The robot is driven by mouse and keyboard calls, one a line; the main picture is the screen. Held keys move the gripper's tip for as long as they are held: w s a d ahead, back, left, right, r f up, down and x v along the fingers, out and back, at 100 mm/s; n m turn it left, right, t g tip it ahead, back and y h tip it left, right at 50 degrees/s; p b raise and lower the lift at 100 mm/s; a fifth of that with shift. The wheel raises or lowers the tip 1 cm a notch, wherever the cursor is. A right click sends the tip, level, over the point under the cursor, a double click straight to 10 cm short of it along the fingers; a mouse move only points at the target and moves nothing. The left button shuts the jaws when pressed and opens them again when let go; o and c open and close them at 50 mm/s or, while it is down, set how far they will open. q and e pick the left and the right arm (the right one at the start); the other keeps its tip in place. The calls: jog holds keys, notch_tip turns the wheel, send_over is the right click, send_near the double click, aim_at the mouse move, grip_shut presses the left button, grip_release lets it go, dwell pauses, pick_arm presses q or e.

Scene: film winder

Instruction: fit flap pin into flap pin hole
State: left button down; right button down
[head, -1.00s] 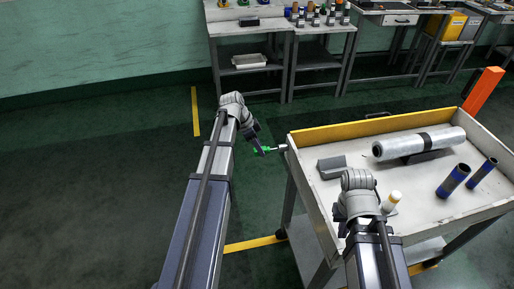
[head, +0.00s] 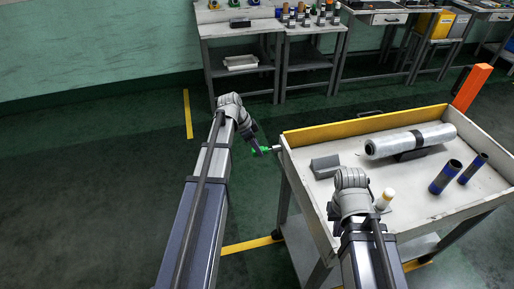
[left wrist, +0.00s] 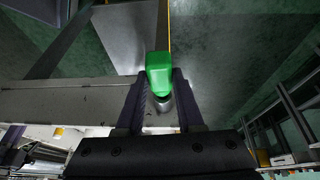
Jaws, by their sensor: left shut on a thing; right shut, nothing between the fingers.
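My left gripper (head: 262,149) is shut on the flap pin (left wrist: 159,74), beside the left wall of the cart near its far corner. The pin has a green block-shaped part and a silver round part, which shows between the fingers in the left wrist view. In the head view a pale tip (head: 276,148) points right and meets or nearly meets the cart wall. The flap pin hole cannot be made out, and I cannot tell whether the tip is in it. My right gripper (head: 332,213) is mostly hidden by its wrist, low at the cart's near left side.
The cart (head: 440,205) carries a wrapped film roll (head: 410,141), a grey block (head: 325,166), two dark blue tubes (head: 446,177) and a white bottle (head: 385,199) close to my right wrist. An orange post (head: 472,88) stands behind. Floor left of the cart is clear.

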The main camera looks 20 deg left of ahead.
pick_arm(q)
jog(key=shift+w+d, duration=0.1)
jog(key=shift+d, duration=0.05)
dwell(0.4)
jog(key=shift+w+d, duration=0.3)
jog(key=shift+d, duration=0.15)
jog(key=shift+c, duration=2.3)
grip_release()
jog(key=shift+r, duration=0.1)
pick_arm(e)
jog(key=shift+r, duration=0.1)
pick_arm(q)
jog(key=p+v, duration=0.7)
jog(key=shift+a+r, duration=0.15)
jog(key=shift+r, duration=0.15)
pick_arm(e)
notch_tip(320, 180, up, 7)
